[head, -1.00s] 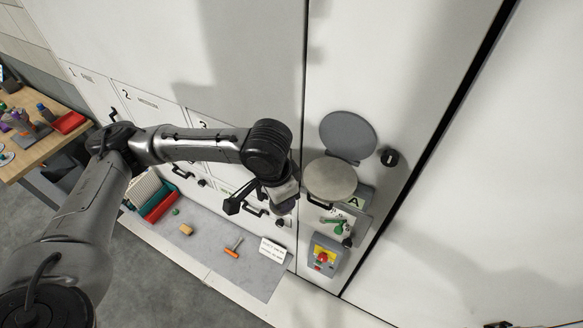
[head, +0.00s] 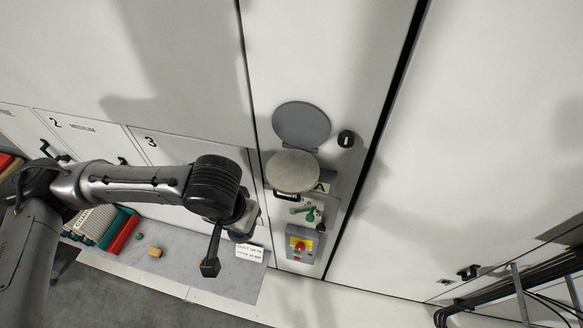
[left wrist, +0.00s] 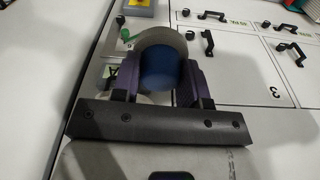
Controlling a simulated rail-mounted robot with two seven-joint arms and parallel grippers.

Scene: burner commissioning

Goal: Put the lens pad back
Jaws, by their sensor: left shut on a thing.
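My left gripper (left wrist: 160,80) is shut on a blue, rounded pad (left wrist: 159,67), which I take for the lens pad, gripped between its purple fingers. In the left wrist view a grey round disc (left wrist: 178,38) shows behind the pad; I cannot tell whether they touch. In the head view the left gripper (head: 246,224) is left of and below the pale round disc (head: 293,172) on the cabinet, and the pad is hidden. A darker round plate (head: 302,123) stands above the disc. My right gripper is not in view.
A shelf (head: 190,268) below holds a tan block (head: 155,253), a white card (head: 249,252) and red and green trays (head: 123,233). Black cables (head: 530,290) run at lower right.

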